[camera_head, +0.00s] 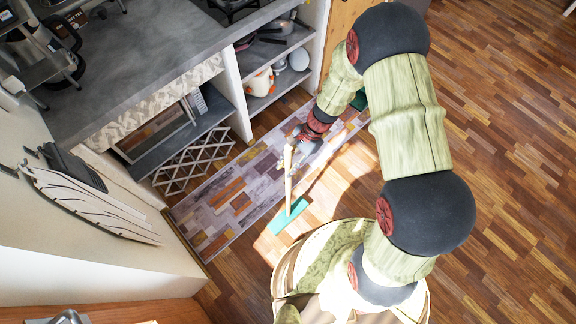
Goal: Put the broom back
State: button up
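The broom has a pale wooden handle (288,181) and a flat green head (288,216). It stands nearly upright with its head down on the floor, at the front edge of the patterned rug. My gripper (293,145) is at the upper part of the handle and appears shut on it. The fingertips are small and partly merge with the handle, so the exact contact is hard to see. A second green piece (359,100) shows on the floor behind my arm, partly hidden by it.
The patterned rug (215,203) runs along the masonry counter (120,70). Open shelves (273,58) hold pans and an orange-white pot (260,82). A wooden lattice rack (190,163) stands below the counter. A wall with a dark rack (75,168) is at left. Wooden floor (510,150) is clear at right.

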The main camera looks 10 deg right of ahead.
jog(key=shift+o, duration=1.2)
jog(key=shift+r, duration=0.15)
jog(key=w+d+r+n+t+h+p, duration=0.1)
jog(key=w+d+r+p, duration=0.15)
jog(key=r, duration=0.75)
jog(key=w+d+r+n+p, duration=0.15)
jog(key=d+r, duration=0.25)
jog(key=r, duration=0.6)
jog(key=s+d+r+n+t+h, duration=0.1)
jog(key=s+d+r+n+t, duration=0.1)
jog(key=s+r, duration=0.3)
jog(key=s+d+r+n+t+h, duration=0.1)
jog(key=s+r+n+t+h, duration=0.1)
jog(key=r, duration=0.9)
jog(key=s+d+r+n+t+h, duration=0.1)
jog(key=s+d+r+n+t, duration=0.1)
jog(key=s+r+n, duration=0.4)
jog(key=s+r+t, duration=0.1)
jog(key=s+r, duration=0.2)
jog(key=shift+d+h+b, duration=0.3)
jog(key=shift+b, duration=0.05)
